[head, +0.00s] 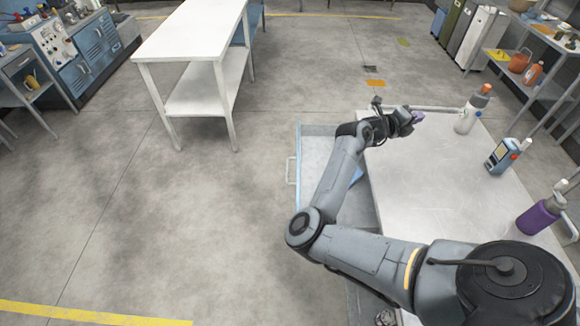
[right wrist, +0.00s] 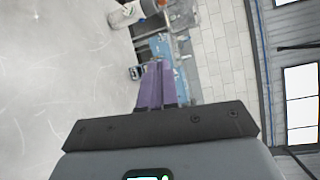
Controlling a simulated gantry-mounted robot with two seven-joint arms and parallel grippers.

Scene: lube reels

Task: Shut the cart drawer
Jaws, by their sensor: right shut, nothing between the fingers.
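The cart (head: 420,175) has a pale metal top and stands at the right in the head view. Its drawer (head: 318,131) is open, sticking out to the left, with a light blue rim and a handle (head: 292,170) on its front. My right arm crosses over the drawer and hides part of it. My right gripper (head: 418,117) is above the cart top near its far edge, apart from the drawer handle. Its purple fingers (right wrist: 157,85) are shut together and empty in the right wrist view. My left gripper is not in view.
On the cart top stand a white bottle with an orange cap (head: 468,114), a blue handheld device (head: 502,155) and a purple bottle (head: 538,217). A white table (head: 190,40) stands at the back. The floor left of the drawer is clear.

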